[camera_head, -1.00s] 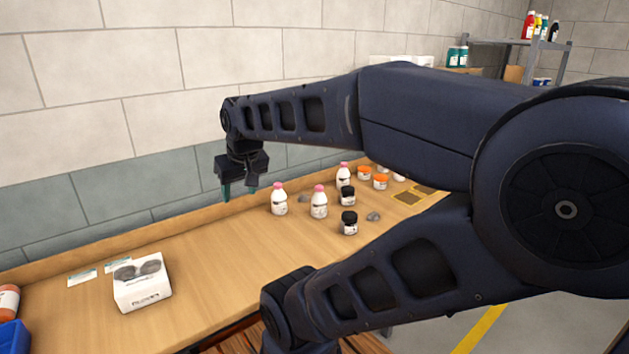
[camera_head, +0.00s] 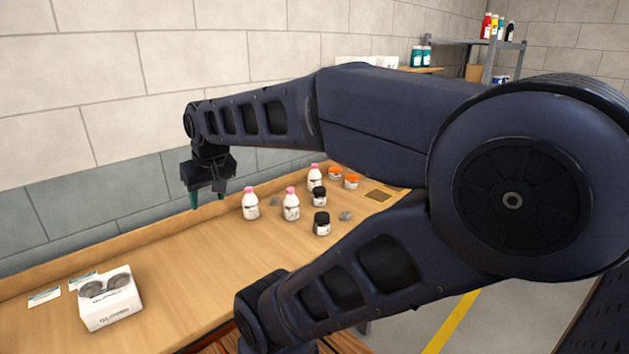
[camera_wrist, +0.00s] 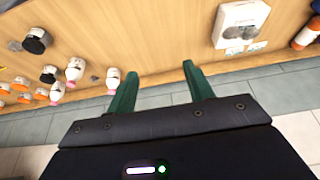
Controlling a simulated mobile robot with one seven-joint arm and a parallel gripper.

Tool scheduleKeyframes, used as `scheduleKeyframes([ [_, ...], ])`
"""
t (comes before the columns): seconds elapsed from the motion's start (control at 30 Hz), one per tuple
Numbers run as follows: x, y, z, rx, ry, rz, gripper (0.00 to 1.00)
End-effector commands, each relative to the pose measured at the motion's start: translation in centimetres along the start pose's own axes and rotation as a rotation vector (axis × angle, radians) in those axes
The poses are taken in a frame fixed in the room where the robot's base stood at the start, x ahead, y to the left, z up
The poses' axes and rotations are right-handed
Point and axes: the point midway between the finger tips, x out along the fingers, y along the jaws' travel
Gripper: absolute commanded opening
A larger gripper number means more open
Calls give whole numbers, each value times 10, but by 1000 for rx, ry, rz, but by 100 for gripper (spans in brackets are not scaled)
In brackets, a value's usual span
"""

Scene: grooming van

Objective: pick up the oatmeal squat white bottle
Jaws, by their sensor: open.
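Three squat white bottles with pink caps stand upright on the wooden counter: a left one (camera_head: 250,204), a middle one (camera_head: 291,205) and a back one (camera_head: 314,178). Their labels are too small to read, so I cannot tell which is oatmeal. My gripper (camera_head: 208,197) is open and empty, just left of the left bottle and apart from it. In the wrist view the open green fingers (camera_wrist: 160,70) have bare counter between them. One white bottle (camera_wrist: 112,80) shows beside the left finger there, with others (camera_wrist: 75,70) farther left.
Black-lidded jars (camera_head: 321,223) stand near the bottles, with a grey stone (camera_head: 345,216) beside them. Orange-lidded jars (camera_head: 351,181) are farther back. The wall runs close behind the counter. The counter between box and bottles is clear.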

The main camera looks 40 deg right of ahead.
Motion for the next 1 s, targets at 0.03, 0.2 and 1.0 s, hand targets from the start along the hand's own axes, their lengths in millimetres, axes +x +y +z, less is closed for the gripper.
scheduleKeyframes([
  [0.03, 0, 0, 0, 0, 0, 0, 52],
  [0.2, 0, 0, 0, 0, 0, 0, 52],
  [1.0, 9, 48, -82, 185, 11, 15, 58],
])
